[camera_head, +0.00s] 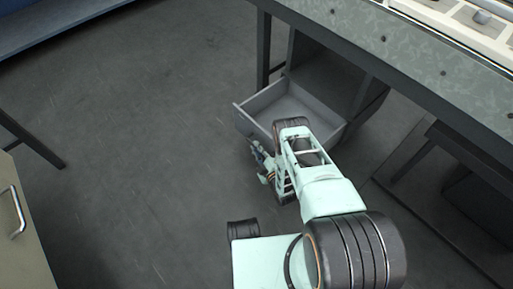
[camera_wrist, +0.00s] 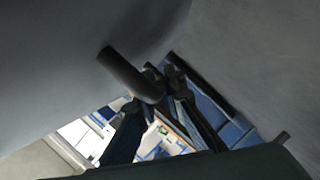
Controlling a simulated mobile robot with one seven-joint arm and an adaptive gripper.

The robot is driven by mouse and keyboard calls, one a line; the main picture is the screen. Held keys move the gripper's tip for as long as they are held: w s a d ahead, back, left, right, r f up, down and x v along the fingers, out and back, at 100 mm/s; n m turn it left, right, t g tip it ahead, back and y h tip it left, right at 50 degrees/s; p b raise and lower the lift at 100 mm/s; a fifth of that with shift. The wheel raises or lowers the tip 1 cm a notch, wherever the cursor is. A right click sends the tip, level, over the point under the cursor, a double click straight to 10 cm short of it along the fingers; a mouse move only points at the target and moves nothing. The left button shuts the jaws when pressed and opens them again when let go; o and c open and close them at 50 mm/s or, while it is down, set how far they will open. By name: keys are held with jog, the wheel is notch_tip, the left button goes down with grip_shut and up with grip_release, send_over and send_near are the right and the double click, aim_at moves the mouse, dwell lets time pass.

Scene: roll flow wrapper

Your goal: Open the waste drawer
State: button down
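The waste drawer (camera_head: 284,104) is a grey open-topped box under the machine table. In the head view it stands pulled out from its housing, and its inside looks empty. My gripper (camera_head: 257,151) is low beside the drawer's front, partly hidden by my own arm. In the wrist view a dark curved bar handle (camera_wrist: 132,74) stands out from a grey panel. The fingertips of my gripper (camera_wrist: 163,72) are close together right by the handle's end. I cannot tell whether they hold the handle or only touch it.
The table's dark frame (camera_head: 375,66) and the drawer housing (camera_head: 325,75) are behind and right of the drawer. A cabinet with a metal handle (camera_head: 18,212) stands at the left edge. The grey floor (camera_head: 140,130) between is clear.

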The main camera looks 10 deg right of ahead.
jog(key=c, duration=2)
grip_release()
jog(key=shift+r, duration=0.1)
notch_tip(320, 180, up, 10)
jog(key=shift+f, duration=0.1)
jog(key=shift+a, duration=0.1)
